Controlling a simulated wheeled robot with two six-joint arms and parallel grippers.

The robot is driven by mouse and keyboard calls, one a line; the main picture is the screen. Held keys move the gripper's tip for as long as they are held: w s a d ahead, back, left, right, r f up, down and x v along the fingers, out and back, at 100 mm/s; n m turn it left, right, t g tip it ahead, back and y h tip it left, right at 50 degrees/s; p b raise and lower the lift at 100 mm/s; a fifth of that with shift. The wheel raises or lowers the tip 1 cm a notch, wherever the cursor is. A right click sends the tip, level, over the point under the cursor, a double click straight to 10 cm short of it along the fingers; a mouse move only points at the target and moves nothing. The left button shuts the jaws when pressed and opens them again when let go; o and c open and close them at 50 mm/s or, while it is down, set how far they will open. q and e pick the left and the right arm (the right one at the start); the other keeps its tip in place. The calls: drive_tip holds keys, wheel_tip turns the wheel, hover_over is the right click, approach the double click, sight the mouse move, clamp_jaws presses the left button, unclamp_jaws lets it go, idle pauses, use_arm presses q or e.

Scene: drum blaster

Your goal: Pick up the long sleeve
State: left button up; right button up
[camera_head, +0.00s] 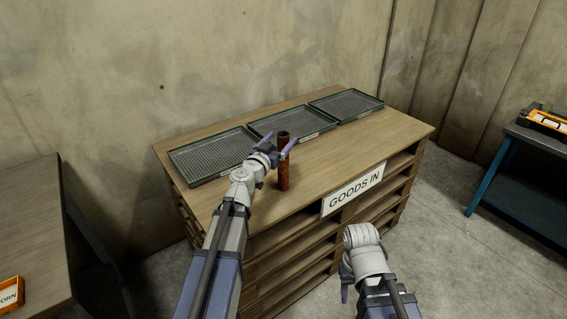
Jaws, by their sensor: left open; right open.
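The long sleeve (284,174) is a reddish-brown upright tube with a dark open top. It stands on the wooden top of the goods-in counter, near its front edge. My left gripper (277,152) is open at the sleeve, with one finger seen to its left and the other crossing in front of its upper part. I cannot tell whether the fingers touch it. My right gripper (346,292) is low in front of the counter, mostly hidden behind its own wrist, well away from the sleeve.
Three shallow mesh trays (212,156) lie in a row along the back of the counter (340,155). A "GOODS IN" sign (353,190) is on its front edge. A wooden table (30,225) stands at left, a blue-legged bench (520,165) at right.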

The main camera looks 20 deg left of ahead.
sight(285, 135)
use_arm(q)
drive_tip(key=w, duration=0.2)
drive_tip(key=w+d, duration=0.1)
drive_tip(key=w, duration=0.2)
clamp_jaws()
idle(0.7)
idle(0.7)
